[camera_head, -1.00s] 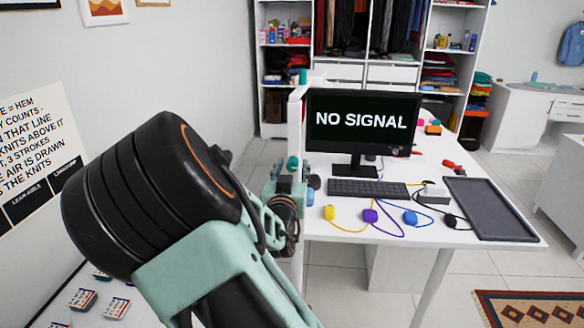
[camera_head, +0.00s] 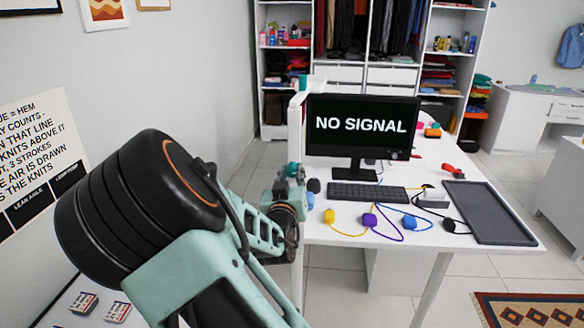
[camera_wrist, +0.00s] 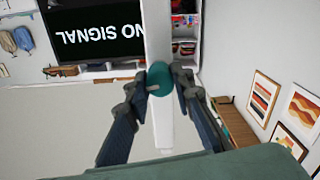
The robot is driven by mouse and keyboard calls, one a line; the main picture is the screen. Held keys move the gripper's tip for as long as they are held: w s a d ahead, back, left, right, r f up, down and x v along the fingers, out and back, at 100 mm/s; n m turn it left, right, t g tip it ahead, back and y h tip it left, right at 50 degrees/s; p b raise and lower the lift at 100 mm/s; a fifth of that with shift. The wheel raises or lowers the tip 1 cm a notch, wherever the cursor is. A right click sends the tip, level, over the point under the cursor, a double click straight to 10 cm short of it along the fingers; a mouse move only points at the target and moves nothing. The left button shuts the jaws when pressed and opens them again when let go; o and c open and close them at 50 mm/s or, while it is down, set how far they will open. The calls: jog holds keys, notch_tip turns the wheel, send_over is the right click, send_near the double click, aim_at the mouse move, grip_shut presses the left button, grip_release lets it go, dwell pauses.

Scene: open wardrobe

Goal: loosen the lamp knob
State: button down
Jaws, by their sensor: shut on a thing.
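The lamp knob (camera_wrist: 161,84) is a teal round piece at the white post, in the middle of the wrist view. My gripper (camera_wrist: 168,75) has one finger on each side of it, shut on the knob with the fingertips at its edges. In the head view, my gripper (camera_head: 292,183) is at the left end of the white desk, beside the white post (camera_head: 296,122). A teal piece (camera_head: 293,169) shows there, but my gripper and wrist partly hide this area.
A monitor (camera_head: 361,125), keyboard (camera_head: 366,194), dark tray (camera_head: 489,211) and several plugs with coloured cables are on the desk (camera_head: 345,231) to the right. A wall with a printed sign (camera_head: 34,150) stands left. Open floor lies behind my arm.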

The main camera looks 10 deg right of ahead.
jog(key=n+p, duration=0.2)
jog(key=n, duration=0.1)
jog(key=shift+r+n, duration=0.1)
jog(key=shift+n, duration=0.3)
jog(key=n+p, duration=0.1)
jog(key=n, duration=0.2)
jog(key=shift+n+p, duration=0.3)
jog(key=shift+p, duration=0.1)
jog(key=n+p, duration=0.1)
jog(key=n, duration=0.2)
jog(key=n+p, duration=0.1)
jog(key=n, duration=0.3)
jog(key=c, duration=1.6)
grip_release()
jog(key=shift+c, duration=0.4)
